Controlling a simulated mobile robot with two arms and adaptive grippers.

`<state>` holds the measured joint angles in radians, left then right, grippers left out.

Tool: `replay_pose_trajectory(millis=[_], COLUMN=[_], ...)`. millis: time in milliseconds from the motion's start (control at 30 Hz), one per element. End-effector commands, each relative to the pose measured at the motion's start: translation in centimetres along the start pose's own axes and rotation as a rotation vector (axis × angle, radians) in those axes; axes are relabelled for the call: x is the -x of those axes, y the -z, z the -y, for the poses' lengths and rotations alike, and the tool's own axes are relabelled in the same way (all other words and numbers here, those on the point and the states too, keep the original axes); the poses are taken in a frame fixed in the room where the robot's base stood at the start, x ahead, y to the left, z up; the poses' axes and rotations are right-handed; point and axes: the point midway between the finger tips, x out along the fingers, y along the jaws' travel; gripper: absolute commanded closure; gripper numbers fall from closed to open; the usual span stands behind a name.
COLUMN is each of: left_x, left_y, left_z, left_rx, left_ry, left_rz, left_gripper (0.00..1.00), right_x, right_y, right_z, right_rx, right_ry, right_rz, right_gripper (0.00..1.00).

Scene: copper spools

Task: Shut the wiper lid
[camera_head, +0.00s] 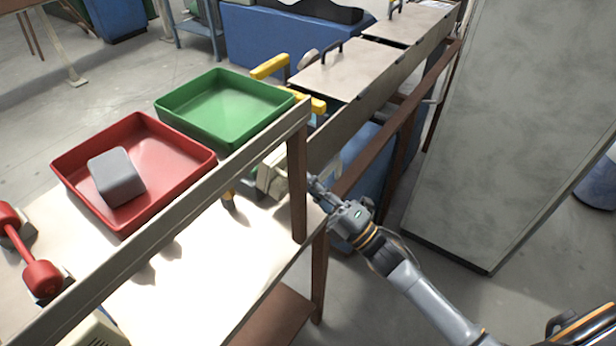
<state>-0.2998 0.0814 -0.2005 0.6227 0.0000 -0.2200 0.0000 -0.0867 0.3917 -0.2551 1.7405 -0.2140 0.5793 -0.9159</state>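Two flat beige lids with dark handles lie along the long machine at the top: the nearer lid (348,72) and the farther lid (412,22). Both look about level, with a dark gap between them; I cannot tell which is the wiper lid or whether either is fully shut. My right gripper (317,187) is at centre, beside the brown post at the table's end, in front of and below the nearer lid and apart from it. Its fingers are small and partly overlapped by the background, so their opening is unclear. My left gripper is out of view.
A red tray (72,158) holding a grey block (117,177) and a green tray (172,103) stand on the table behind a beige rail (150,232). Yellow handles (270,67) stick out near the lid. A large grey panel (520,120) stands at right.

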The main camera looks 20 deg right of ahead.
Motion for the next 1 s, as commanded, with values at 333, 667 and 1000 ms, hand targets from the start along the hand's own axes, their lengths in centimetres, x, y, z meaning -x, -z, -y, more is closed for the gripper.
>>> replay_pose_trajectory(millis=[333, 667, 1000], left_x=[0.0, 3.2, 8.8], left_y=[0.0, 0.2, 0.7], left_z=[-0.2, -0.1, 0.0], left_rx=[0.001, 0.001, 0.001], left_ry=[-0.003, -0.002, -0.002], left_rz=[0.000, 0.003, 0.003], left_gripper=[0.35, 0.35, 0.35], right_x=[-0.1, -1.2, -3.4], right_y=[0.0, 0.0, 0.1], right_z=[0.1, -1.2, -2.5], right_rx=[-0.001, 0.002, 0.010], right_ry=[0.001, 0.073, 0.276], right_rz=[0.000, -0.001, -0.003], right_gripper=[1.00, 1.00, 1.00])
